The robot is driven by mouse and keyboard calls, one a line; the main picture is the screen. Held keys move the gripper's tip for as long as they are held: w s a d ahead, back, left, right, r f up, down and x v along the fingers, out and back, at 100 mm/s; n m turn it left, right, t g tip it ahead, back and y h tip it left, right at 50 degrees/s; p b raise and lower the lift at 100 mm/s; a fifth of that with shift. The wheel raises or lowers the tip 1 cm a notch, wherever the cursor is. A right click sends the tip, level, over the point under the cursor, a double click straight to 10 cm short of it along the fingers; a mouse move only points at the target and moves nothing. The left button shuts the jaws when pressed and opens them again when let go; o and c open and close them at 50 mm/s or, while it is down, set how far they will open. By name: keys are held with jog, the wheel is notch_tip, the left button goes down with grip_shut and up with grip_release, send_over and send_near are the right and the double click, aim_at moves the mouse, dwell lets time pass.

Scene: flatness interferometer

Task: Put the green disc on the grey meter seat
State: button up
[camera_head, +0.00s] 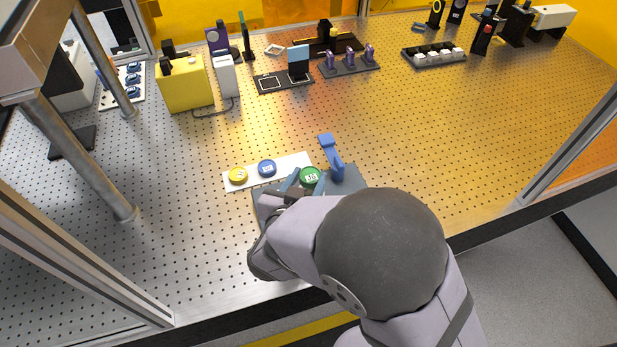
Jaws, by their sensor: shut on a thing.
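The green disc (311,176) has a white label on top and shows just beyond my wrist, near the right end of a white strip. My gripper (306,181) is shut on the green disc, with a blue-grey finger visible at its left. Whether the disc touches anything below is hard to tell. A dark grey block with a raised blue arm (333,158), probably the grey meter seat (352,177), lies beside and partly under the gripper. My wrist and forearm hide much of it.
The white strip (229,186) holds a yellow disc (237,176) and a blue disc (267,168). A yellow box (185,85), a black plate with purple clips (349,66) and other fixtures stand farther back. Metal posts rise at the left. The perforated table is clear at right centre.

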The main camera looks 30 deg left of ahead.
aim_at(308, 195)
jog(key=shift+f+b, duration=2.65)
jog(key=shift+f, duration=0.45)
jog(key=shift+s+d+f+b, duration=0.15)
jog(key=shift+d+f+b, duration=0.05)
jog(key=shift+f+b, duration=0.3)
jog(key=o, duration=1.2)
jog(key=shift+f, duration=0.1)
jog(key=shift+s, duration=0.1)
jog(key=shift+o, duration=0.3)
jog(key=shift+s+r, duration=0.2)
jog(key=shift+s, duration=0.25)
jog(key=v, duration=0.3)
jog(key=r+b+v, duration=0.1)
jog(key=v, duration=0.2)
jog(key=shift+a+r, duration=0.1)
jog(key=shift+w, duration=0.1)
